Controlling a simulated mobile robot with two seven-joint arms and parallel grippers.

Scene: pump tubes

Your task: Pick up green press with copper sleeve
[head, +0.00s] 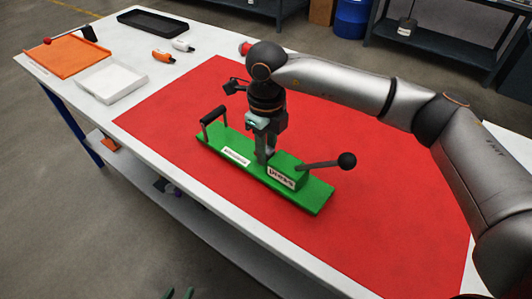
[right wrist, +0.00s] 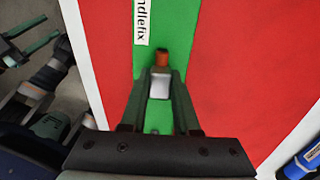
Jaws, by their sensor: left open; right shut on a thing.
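The green press (head: 230,152) lies on the red mat, with a black bar handle (head: 213,115) at its left end and a ball-ended lever (head: 325,162) at its right. It also shows in the right wrist view (right wrist: 184,30). My right gripper (head: 265,157) points down at the press's middle; in the right wrist view (right wrist: 160,75) its fingers close around a small piece with a copper-coloured sleeve (right wrist: 162,58) and a pale grey part (right wrist: 160,86). The fingers hide the sleeve in the head view. My left gripper (head: 178,294) is open and empty, off the table; it also shows in the right wrist view (right wrist: 30,42).
The red mat (head: 170,105) is otherwise clear. Shelves stand behind.

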